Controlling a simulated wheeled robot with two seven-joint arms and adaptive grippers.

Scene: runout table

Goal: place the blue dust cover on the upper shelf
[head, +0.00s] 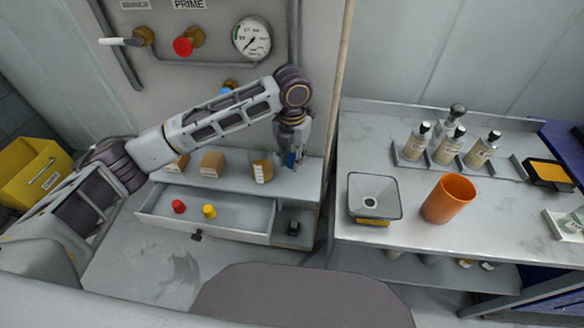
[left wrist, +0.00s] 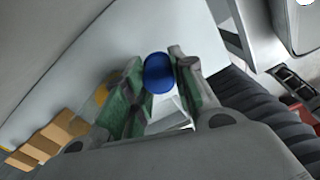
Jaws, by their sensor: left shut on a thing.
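The blue dust cover (head: 290,160) is between the fingers of my left gripper (head: 292,152), which is shut on it. In the left wrist view the cover (left wrist: 158,72) shows as a rounded blue piece at the fingertips (left wrist: 160,78). My gripper points down near the right end of the upper shelf (head: 237,181), the grey surface above the open drawer. I cannot tell whether the cover touches the shelf. My right gripper is not in view.
Small cardboard boxes (head: 212,163) stand on the shelf, left of my gripper. The open drawer (head: 160,212) below holds a red cap (head: 178,206) and a yellow cap (head: 209,211). A table (head: 430,262) at right bears bottles, an orange cup (head: 447,199) and a scale (head: 374,195).

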